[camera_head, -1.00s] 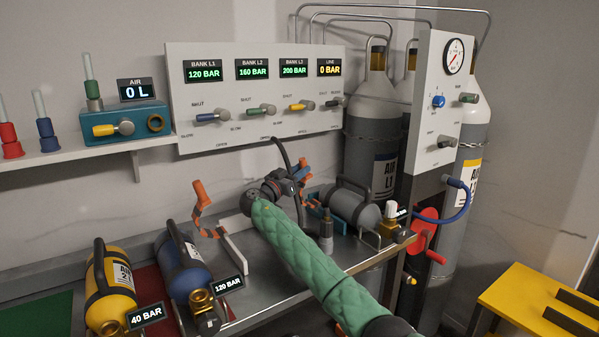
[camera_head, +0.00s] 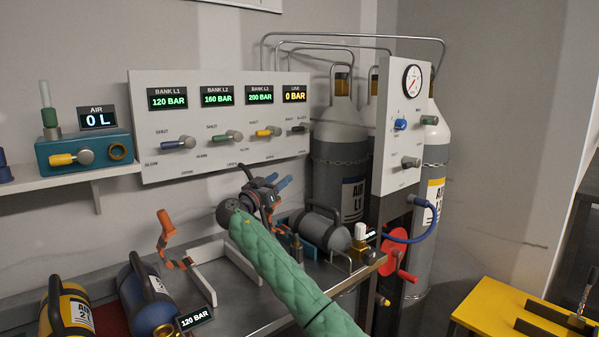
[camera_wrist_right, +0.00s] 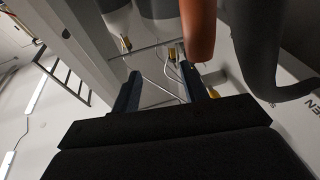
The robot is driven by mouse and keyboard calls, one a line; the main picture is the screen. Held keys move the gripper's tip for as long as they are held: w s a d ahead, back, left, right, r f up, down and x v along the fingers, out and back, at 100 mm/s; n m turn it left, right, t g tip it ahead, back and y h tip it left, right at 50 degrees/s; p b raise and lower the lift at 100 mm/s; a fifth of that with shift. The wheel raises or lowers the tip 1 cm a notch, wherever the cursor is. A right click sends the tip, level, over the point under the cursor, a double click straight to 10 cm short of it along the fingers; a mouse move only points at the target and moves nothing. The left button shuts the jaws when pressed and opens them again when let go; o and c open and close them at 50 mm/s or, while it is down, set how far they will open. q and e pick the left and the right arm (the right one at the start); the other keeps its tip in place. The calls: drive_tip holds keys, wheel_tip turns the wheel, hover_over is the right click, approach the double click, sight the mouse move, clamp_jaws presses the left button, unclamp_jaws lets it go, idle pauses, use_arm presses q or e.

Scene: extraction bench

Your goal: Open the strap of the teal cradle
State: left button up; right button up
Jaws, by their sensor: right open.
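The teal cradle (camera_head: 310,252) is on the metal bench, right of centre, with a grey cylinder (camera_head: 325,236) in it. Orange strap parts (camera_head: 271,219) show at its left end, partly hidden behind my right gripper, so I cannot tell how the strap lies. An orange piece (camera_wrist_right: 198,30) looms close beside the right finger. My left gripper is out of view.
An upright orange strap (camera_head: 168,240) stands on a grey cradle to the left. Blue (camera_head: 140,290) and yellow (camera_head: 68,310) cylinders lie front left. The valve panel (camera_head: 215,150) is behind, and a red crank wheel (camera_head: 397,248) is at the right.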

drive_tip(key=s+d+r, duration=0.3)
drive_tip(key=d+r, duration=0.1)
drive_tip(key=d, duration=0.2)
drive_tip(key=shift+s+d+r, duration=0.3)
drive_tip(key=shift+s, duration=0.05)
